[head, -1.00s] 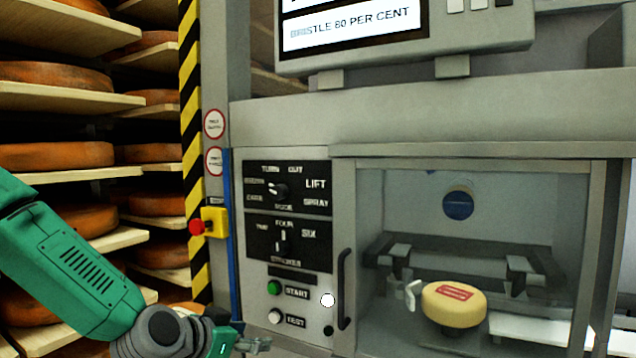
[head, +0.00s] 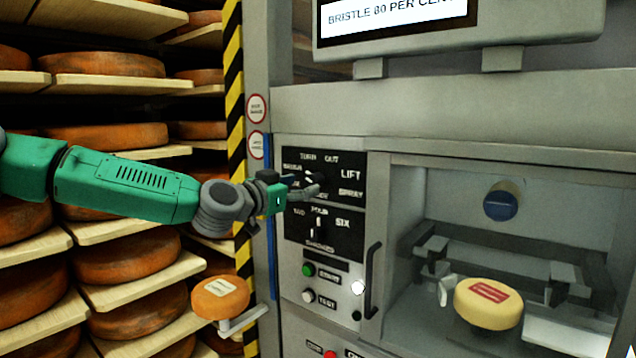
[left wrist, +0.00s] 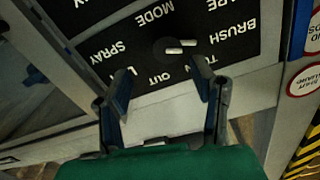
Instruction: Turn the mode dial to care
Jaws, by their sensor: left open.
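The mode dial (head: 311,178) is a dark knob with a white mark on the upper black panel, partly covered by my left gripper in the head view. In the left wrist view the dial (left wrist: 180,46) shows beyond the fingertips, its white mark towards the BRUSH side. The CARE label (left wrist: 226,5) is cut by the top edge there. My left gripper (head: 305,187) is open, its fingers at the dial; in the left wrist view the gripper (left wrist: 163,72) has nothing between its fingers, and I cannot tell whether it touches the knob. My right gripper is out of view.
A second dial (head: 318,228) with TWO, FOUR and SIX sits just below. A green START button (head: 308,270) and a door handle (head: 373,280) are lower. An orange wheel (head: 220,298) stands below my left arm. A yellow wheel (head: 489,302) sits in the machine's chamber.

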